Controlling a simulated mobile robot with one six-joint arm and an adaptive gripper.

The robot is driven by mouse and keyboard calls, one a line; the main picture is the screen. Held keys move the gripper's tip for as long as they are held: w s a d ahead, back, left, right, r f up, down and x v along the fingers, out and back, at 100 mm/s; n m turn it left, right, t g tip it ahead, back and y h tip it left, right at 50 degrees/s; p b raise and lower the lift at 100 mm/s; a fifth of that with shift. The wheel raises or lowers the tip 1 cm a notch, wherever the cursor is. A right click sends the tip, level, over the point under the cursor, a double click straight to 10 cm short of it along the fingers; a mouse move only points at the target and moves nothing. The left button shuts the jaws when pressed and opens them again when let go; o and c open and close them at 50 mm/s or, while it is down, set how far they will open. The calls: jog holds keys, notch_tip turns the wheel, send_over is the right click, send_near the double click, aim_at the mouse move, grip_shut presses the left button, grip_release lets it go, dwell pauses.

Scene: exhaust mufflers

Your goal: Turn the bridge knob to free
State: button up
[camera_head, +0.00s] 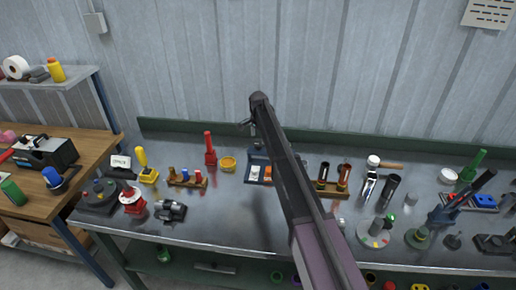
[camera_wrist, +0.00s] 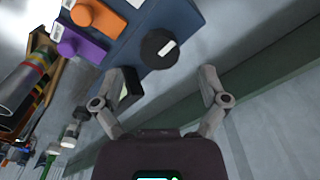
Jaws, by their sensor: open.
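A black round knob (camera_wrist: 160,48) with a white bar mark sits on a dark blue panel (camera_wrist: 182,15) in the wrist view. I take it for the bridge knob; no label is readable. The panel also carries an orange block (camera_wrist: 98,14) and a purple block (camera_wrist: 82,44). My gripper (camera_wrist: 166,75) is open and empty, its fingers spread at the panel's near edge, with the knob beyond and between the tips, apart from them. A small dark block (camera_wrist: 130,84) is partly hidden by the left finger. In the head view the blue panel (camera_head: 256,158) is partly covered by my arm.
The metal bench (camera_head: 220,225) holds many parts on both sides, including a red bottle (camera_head: 209,150), a yellow tin (camera_head: 228,164) and a wooden rack (camera_head: 186,181). The corrugated wall (camera_head: 190,60) rises close behind.

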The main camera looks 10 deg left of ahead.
aim_at(258, 144)
jog(key=shift+f+b, duration=1.4)
jog(key=shift+f, duration=0.3)
jog(key=c, duration=1.1)
